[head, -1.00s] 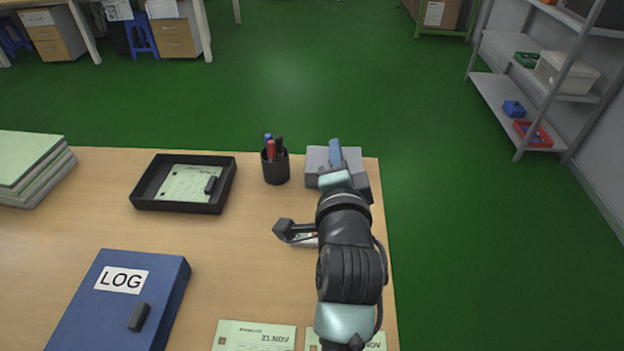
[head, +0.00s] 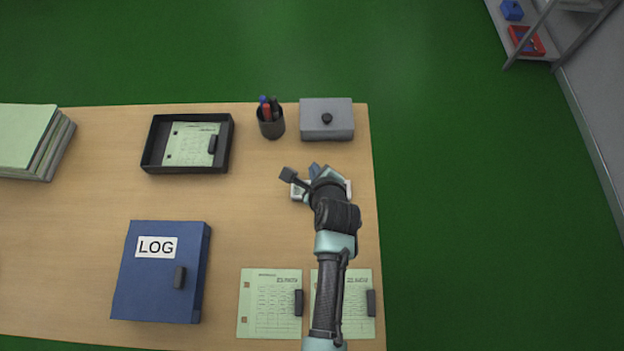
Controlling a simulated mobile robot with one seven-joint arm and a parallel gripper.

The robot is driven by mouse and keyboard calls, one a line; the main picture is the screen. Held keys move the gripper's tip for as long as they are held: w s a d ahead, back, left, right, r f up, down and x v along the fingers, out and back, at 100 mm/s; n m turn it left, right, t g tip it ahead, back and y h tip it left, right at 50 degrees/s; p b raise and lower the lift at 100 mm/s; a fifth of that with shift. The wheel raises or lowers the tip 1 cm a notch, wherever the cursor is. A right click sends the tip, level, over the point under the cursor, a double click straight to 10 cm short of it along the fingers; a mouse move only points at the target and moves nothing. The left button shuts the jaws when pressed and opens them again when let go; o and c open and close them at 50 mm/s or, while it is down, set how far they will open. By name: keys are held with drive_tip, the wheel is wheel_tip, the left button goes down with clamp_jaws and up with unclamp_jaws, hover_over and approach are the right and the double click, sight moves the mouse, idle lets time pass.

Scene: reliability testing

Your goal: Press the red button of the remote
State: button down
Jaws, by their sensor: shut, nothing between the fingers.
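A small white device (head: 298,193), which looks like the remote, lies on the desk near its right side in the head view. My arm and wrist cover most of it, and only its left end and a bit of its right edge show. No red button can be made out. My gripper (head: 315,170) is just above or at the far edge of this device, with its blue fingers shut and empty. I cannot tell whether the fingertips touch anything.
A grey box with a black knob (head: 342,132) stands just beyond my gripper. A pen cup (head: 271,129), a black tray (head: 148,160), a blue LOG binder (head: 150,285) and paper sheets (head: 262,325) are on the desk (head: 240,210). The desk's middle is clear.

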wheel_tip(320, 180, down, 7)
drive_tip(key=b, duration=0.7)
drive_tip(key=shift+f+b, duration=0.65)
drive_tip(key=shift+f, duration=0.25)
drive_tip(key=shift+f, duration=0.1)
idle(1.1)
drive_tip(key=shift+f, duration=0.3)
drive_tip(key=shift+f, duration=0.3)
idle(0.8)
drive_tip(key=shift+r, duration=0.15)
drive_tip(key=shift+r+p, duration=0.6)
drive_tip(key=shift+p, duration=0.1)
